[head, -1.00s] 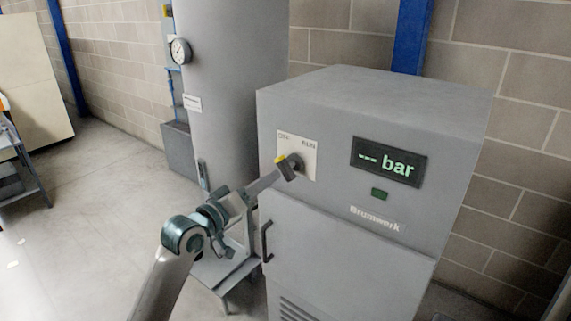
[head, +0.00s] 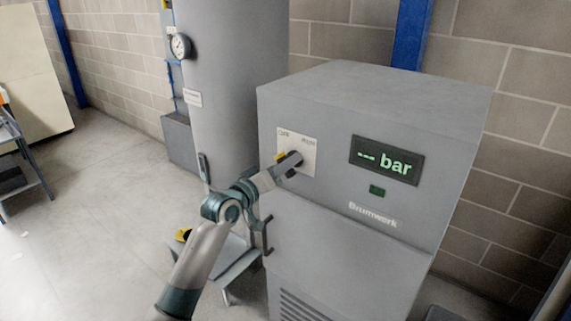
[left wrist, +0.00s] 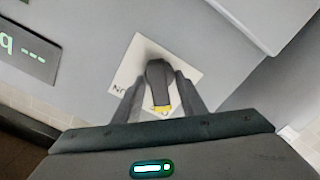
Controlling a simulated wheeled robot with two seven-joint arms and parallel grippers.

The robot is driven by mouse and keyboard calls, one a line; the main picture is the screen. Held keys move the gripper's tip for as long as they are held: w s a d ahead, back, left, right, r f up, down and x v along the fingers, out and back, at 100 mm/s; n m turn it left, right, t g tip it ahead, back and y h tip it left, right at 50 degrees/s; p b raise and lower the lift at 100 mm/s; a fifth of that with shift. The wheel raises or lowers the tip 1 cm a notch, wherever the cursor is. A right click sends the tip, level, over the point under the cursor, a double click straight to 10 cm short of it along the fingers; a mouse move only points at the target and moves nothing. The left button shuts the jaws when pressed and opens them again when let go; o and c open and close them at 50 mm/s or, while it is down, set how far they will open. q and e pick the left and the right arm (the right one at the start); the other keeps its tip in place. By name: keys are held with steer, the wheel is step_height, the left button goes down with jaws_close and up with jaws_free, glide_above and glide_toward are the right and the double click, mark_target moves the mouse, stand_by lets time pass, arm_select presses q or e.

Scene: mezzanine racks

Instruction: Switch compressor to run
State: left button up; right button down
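The compressor (head: 350,250) is a grey cabinet with a pale switch plate (head: 310,150) at the upper left of its front. The plate carries a dark rotary knob with a yellow tip (head: 280,157), which points up and left, toward the left label. In the left wrist view the knob (left wrist: 159,82) sits between the two fingers of my left gripper (left wrist: 161,85), with slim gaps seeming to show beside it. My left gripper (head: 287,165) reaches the plate from the lower left and partly hides the knob. My right gripper is out of view.
A door handle (head: 267,236) sticks out below my left wrist. A tall grey tank (head: 235,100) with a gauge (head: 180,46) stands behind left. Floor at left is open.

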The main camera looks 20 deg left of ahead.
arm_select(q)
jaws_close()
steer(key=shift+m, duration=0.4)
steer(key=m, duration=0.2)
steer(key=shift+r+m, duration=0.1)
steer(key=shift+m, duration=0.2)
steer(key=m, duration=0.8)
steer(key=shift+d+m+p, duration=0.1)
steer(key=shift+m+p, duration=0.3)
steer(key=shift+s+m, duration=0.1)
steer(key=shift+m, duration=1.8)
steer(key=shift+d, duration=0.1)
